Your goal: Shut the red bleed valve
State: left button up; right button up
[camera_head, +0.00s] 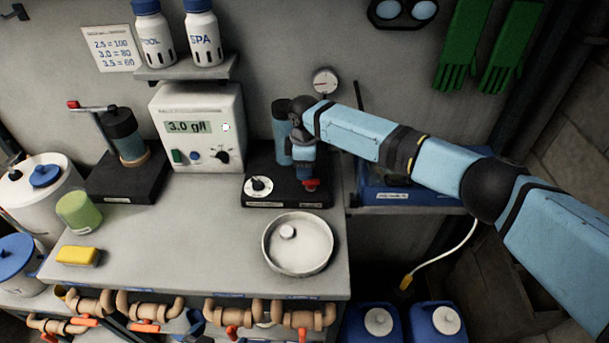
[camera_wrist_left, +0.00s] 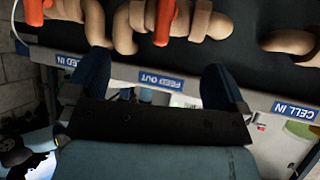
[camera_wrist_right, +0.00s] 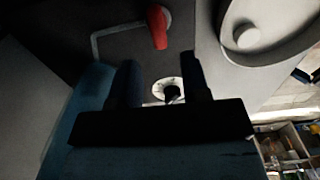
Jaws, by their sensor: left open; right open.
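A small red handle (camera_head: 311,184), which looks like the bleed valve, sits at the front right of a black unit (camera_head: 285,192) on the bench. It also shows in the right wrist view (camera_wrist_right: 157,27), beyond my fingertips. My right gripper (camera_head: 304,168) points down just above and behind the red handle. In the right wrist view my right gripper (camera_wrist_right: 158,62) is open and empty, with a white dial showing between its fingers. My left gripper (camera_wrist_left: 155,66) is open and empty, facing the labelled bench edge and the pipes with orange-red handles.
A round dish (camera_head: 270,262) with a white tablet lies in front of the unit. A meter box (camera_head: 195,118) reading 3.0 g/l stands to the left. A pump with a red-ended lever (camera_head: 73,104) is farther left. The middle bench top is clear.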

aim_at(311, 183)
jog(key=shift+f, duration=2.1)
jog(key=shift+c, duration=0.4)
grip_shut()
